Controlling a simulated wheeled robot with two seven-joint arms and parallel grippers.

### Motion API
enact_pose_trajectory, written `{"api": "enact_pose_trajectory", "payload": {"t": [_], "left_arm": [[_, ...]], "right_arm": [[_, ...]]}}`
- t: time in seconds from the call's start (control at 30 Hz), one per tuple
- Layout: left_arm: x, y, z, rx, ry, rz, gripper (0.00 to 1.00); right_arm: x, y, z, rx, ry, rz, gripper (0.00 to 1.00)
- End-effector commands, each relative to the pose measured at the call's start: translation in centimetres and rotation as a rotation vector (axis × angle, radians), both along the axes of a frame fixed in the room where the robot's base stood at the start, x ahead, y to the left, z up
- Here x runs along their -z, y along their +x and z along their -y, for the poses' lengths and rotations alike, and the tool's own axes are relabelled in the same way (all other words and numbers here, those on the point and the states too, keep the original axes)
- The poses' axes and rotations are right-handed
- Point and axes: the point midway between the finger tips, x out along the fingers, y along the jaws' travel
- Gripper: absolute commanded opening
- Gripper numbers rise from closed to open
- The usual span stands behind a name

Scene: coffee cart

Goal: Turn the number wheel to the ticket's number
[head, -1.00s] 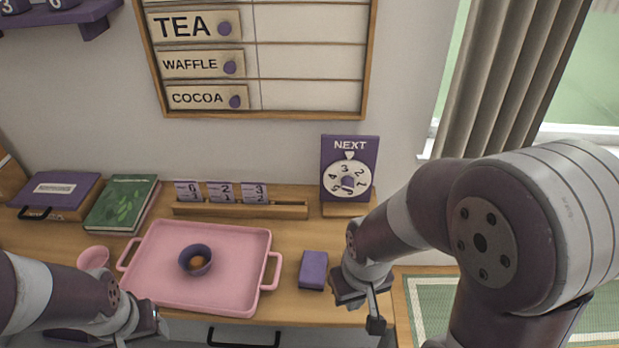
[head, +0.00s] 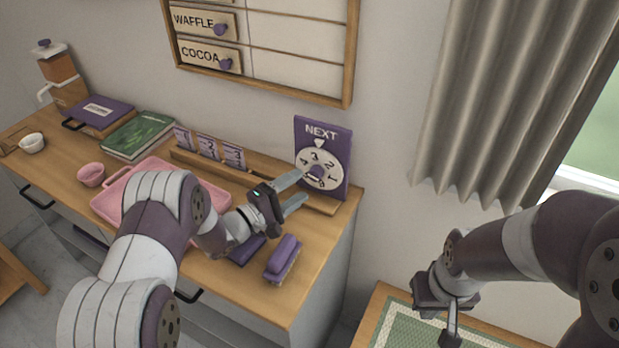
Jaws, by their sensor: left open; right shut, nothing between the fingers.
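The number wheel (head: 326,183) is a white dial on an upright purple NEXT board (head: 339,140), with a purple knob at its centre. The 3 appears close under the white pointer; exact alignment is hard to tell. My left gripper (head: 302,186) is open, its fingers pointing at the dial. Its tips are close to the knob and overlap the dial's lower left; contact cannot be told. Several tickets (head: 208,147) stand in a wooden rail (head: 185,158) left of the board; their numbers are too small to read surely. My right gripper (head: 450,325) is shut and empty, low at right.
The pink tray (head: 112,192), partly hidden by my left arm, lies on the counter. A purple block (head: 248,250) and a purple brush-like item (head: 283,259) lie near the front edge. A green book (head: 138,134), pink cup (head: 91,174) and menu board (head: 348,60) are further left and above.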

Motion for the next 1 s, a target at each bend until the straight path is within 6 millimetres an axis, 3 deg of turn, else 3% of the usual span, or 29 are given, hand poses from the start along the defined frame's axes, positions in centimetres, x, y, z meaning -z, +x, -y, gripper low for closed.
{"api": "enact_pose_trajectory", "payload": {"t": [0.2,0.57,0.73,1.0], "left_arm": [[-0.2,2.7,2.7,0.000,0.002,-0.001,0.61],[-0.2,3.4,3.3,-0.003,0.002,0.000,0.61],[-0.2,3.4,3.3,-0.002,0.003,0.000,0.05],[-0.3,3.4,3.3,-0.001,0.021,0.007,0.05]], "right_arm": [[-0.3,0.0,0.0,0.000,0.000,0.000,0.00],[-0.3,0.0,0.0,0.000,0.000,0.000,0.00],[-0.3,0.0,0.0,0.000,0.000,0.000,0.00],[-0.5,0.0,0.0,0.000,0.000,0.000,0.00]]}}
